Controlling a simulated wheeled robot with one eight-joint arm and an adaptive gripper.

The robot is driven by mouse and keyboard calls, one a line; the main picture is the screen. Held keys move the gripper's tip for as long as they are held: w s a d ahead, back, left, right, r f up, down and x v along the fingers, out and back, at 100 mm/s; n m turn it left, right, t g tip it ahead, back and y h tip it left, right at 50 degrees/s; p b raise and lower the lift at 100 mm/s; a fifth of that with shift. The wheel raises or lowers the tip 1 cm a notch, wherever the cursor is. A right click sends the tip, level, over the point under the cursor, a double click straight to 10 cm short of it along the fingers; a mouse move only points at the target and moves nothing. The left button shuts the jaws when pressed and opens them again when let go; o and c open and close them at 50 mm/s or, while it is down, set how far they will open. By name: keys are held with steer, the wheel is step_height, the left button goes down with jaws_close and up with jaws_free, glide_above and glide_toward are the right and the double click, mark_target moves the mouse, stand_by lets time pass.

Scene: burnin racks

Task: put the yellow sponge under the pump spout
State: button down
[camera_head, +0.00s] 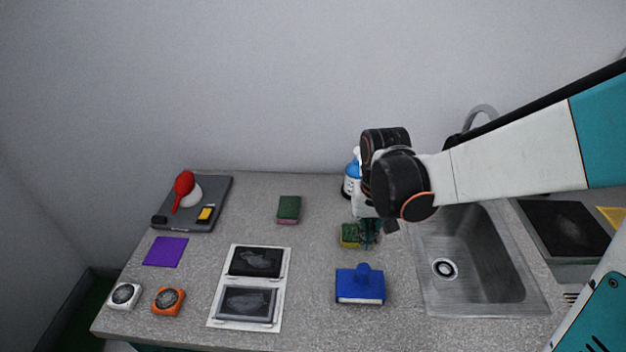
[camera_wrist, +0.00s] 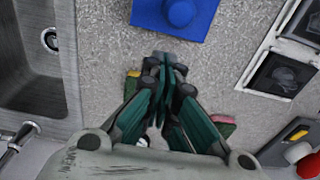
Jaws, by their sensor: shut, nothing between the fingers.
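The yellow sponge (camera_head: 349,236), with a green top and a yellow side, lies on the counter left of the sink. Only a small part of it (camera_wrist: 132,76) shows beside my fingers in the wrist view. My gripper (camera_head: 370,238) is shut and empty, pointing down close to the sponge's right side; whether they touch I cannot tell. Its teal fingers (camera_wrist: 165,62) are together in the wrist view. The pump bottle (camera_head: 350,183), blue and white with a dark band, stands behind the sponge toward the wall. My arm hides much of it, and its spout is not clear.
A green and pink sponge (camera_head: 289,208) lies to the left. A blue block with a knob (camera_head: 361,286) sits in front of my gripper. The steel sink (camera_head: 440,304) is at right. A white panel (camera_head: 241,287) lies left of the blue block. Counter between the two sponges is clear.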

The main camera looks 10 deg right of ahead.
mark_target(358, 257)
steer(key=f+b, duration=0.2)
steer(key=f, duration=0.3)
steer(key=f+b, duration=0.2)
steer(key=f, duration=0.4)
steer(key=shift+w+a+f, duration=0.1)
steer(key=shift+w+f, duration=0.1)
steer(key=shift+f, duration=0.1)
steer(key=shift+w+d, duration=0.25)
steer(key=shift+w, duration=0.9)
steer(key=shift+w+d+r+b, duration=0.15)
steer(key=shift+w+b, duration=0.15)
steer(key=shift+w, duration=0.5)
steer(key=w, duration=0.3)
steer(key=w+d, duration=0.1)
steer(key=w, duration=0.2)
steer(key=w+d, duration=0.1)
steer(key=w, duration=0.2)
steer(key=shift+w, duration=0.15)
steer(key=shift+a, duration=0.1)
